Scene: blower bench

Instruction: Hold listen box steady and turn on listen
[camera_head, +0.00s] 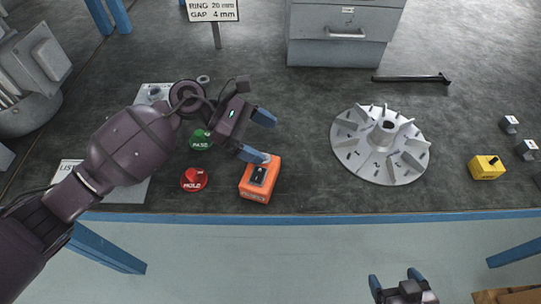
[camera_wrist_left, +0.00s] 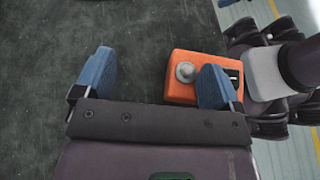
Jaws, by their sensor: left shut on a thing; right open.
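The orange box (camera_head: 260,178) stands near the front edge of the bench, with a dark switch plate on top. I take it as the listen box, but its label is too small to read. In the left wrist view, the orange box (camera_wrist_left: 180,92) shows a round silver knob and a dark slot. My left gripper (camera_head: 258,136) is at its far side, fingers spaced apart, one overlapping the box top. I take it as shut on the box, though the grip itself is not clear. My right gripper (camera_head: 396,281) is open and empty, in front of the bench.
A red button (camera_head: 194,180) and a green button (camera_head: 201,139) stand left of the box. A finned grey impeller (camera_head: 381,145) lies to the right, and a yellow box (camera_head: 487,168) stands farther right. A dark tool (camera_head: 411,79) lies behind. The bench between box and impeller is clear.

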